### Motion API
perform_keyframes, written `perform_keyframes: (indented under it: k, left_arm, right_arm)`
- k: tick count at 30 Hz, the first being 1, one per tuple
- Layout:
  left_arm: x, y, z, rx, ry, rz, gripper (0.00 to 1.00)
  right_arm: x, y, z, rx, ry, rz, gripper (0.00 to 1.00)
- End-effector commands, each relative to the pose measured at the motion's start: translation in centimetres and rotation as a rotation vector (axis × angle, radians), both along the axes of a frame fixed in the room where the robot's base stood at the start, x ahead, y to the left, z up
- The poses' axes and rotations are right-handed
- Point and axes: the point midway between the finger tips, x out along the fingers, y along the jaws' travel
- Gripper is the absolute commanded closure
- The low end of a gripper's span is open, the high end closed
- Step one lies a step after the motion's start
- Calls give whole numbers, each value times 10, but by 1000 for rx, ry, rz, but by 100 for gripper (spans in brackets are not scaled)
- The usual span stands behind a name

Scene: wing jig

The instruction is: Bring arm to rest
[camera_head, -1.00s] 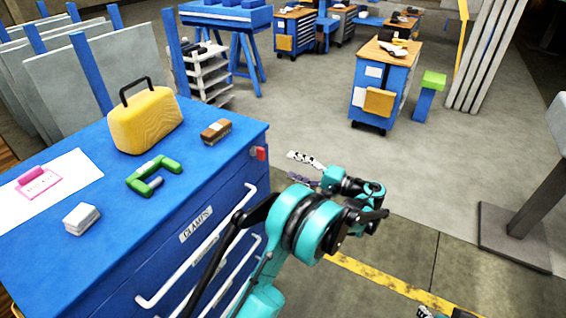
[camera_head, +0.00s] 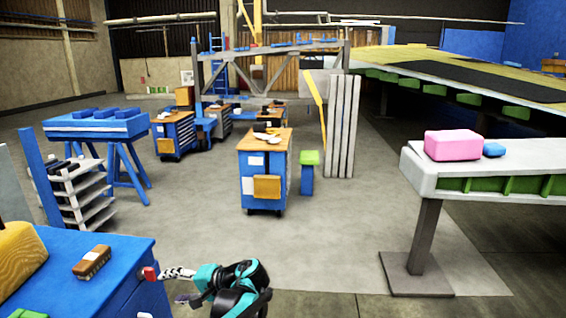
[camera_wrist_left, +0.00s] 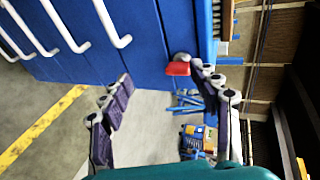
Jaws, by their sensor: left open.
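My left arm, in teal and black, comes in at the bottom of the head view. Its left gripper (camera_head: 171,285) is open and empty, beside the right end of the blue drawer cabinet (camera_head: 122,262). In the left wrist view, the two dark finger pads of the gripper (camera_wrist_left: 162,88) stand wide apart with nothing between them. The cabinet's blue front (camera_wrist_left: 150,45) and a red piece (camera_wrist_left: 178,69) at its corner lie beyond the fingers. I do not see my right gripper.
A blue tool cart (camera_head: 264,170) stands mid-floor.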

Motion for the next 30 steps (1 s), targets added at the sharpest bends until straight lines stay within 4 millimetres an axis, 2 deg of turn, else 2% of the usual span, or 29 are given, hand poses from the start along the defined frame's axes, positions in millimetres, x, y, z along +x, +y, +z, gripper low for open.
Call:
perform_keyframes:
  k: [1, 4, 8, 15, 18, 24, 30]
  left_arm:
    - [-17, 3, 2, -70, -2, -17, 38]
    - [-46, -1, -1, -221, -16, -60, 38]
    - [-88, -15, -9, -420, -55, -106, 38]
    - [-165, -60, -30, -780, -184, -165, 38]
    - [-191, -81, -39, -915, -254, -177, 38]
    - [-222, -112, -51, -1101, -368, -184, 38]
    - [-229, -121, -54, -1157, -408, -185, 38]
  right_arm:
    - [0, 0, 0, 0, 0, 0, 60]
    - [0, 0, 0, 0, 0, 0, 60]
    - [0, 0, 0, 0, 0, 0, 60]
    - [0, 0, 0, 0, 0, 0, 60]
    - [0, 0, 0, 0, 0, 0, 60]
    - [0, 0, 0, 0, 0, 0, 60]
    - [0, 0, 0, 0, 0, 0, 60]
